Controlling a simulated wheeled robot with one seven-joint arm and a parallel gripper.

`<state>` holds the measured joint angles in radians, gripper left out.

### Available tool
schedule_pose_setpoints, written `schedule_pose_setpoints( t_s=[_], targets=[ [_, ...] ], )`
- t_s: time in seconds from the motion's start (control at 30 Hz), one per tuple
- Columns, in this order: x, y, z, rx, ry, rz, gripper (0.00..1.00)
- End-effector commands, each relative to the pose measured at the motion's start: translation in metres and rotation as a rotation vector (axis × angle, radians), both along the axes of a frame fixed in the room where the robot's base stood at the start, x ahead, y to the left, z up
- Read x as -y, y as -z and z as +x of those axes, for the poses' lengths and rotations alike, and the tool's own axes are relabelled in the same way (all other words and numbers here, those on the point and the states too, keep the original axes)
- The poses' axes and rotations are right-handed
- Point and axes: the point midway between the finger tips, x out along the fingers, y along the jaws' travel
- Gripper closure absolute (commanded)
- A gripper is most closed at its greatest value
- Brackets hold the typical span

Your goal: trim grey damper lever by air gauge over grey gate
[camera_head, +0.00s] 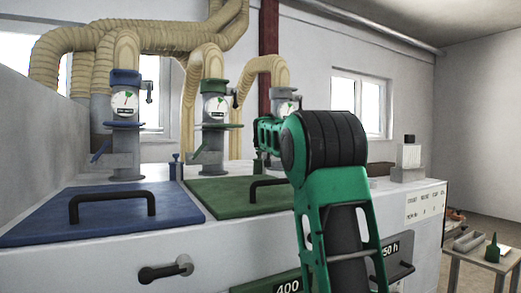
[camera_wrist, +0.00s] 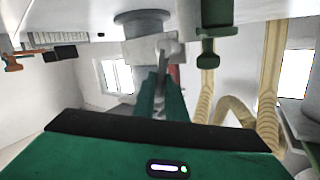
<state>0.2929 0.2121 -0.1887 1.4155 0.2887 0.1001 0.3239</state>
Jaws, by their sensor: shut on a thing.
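The grey damper lever (camera_wrist: 163,56) shows in the wrist view as a thin grey bar on a grey duct fitting (camera_wrist: 140,52). My gripper (camera_wrist: 161,78) is shut on it, with the two green fingers close together around its end. In the head view the third duct stack carries the air gauge (camera_head: 287,108), a round white dial; its reading is too small to tell. My arm covers the lever and much of the grey gate there.
The blue stack's gauge (camera_head: 124,102) and green stack's gauge (camera_head: 215,106) stand to the left. A blue lid (camera_head: 100,212) and green lid (camera_head: 235,196) have raised black handles. Ribbed hoses (camera_head: 150,38) run overhead. A small table (camera_head: 484,259) stands at right.

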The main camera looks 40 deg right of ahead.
Motion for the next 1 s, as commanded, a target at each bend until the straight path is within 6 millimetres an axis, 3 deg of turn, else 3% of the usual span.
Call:
schedule_pose_setpoints(
  t_s=[0.27,0.3,0.37,0.73,1.0],
  targets=[
    [0.000,0.001,0.000,-0.002,-0.001,0.001,1.00],
    [0.000,0.001,0.000,-0.002,-0.001,0.001,0.84],
    [0.001,0.001,0.000,-0.002,0.000,0.001,0.71],
    [0.001,-0.001,-0.004,0.000,0.004,0.000,0.71],
    [-0.025,-0.006,-0.030,0.001,0.002,0.000,0.71]
  ],
)
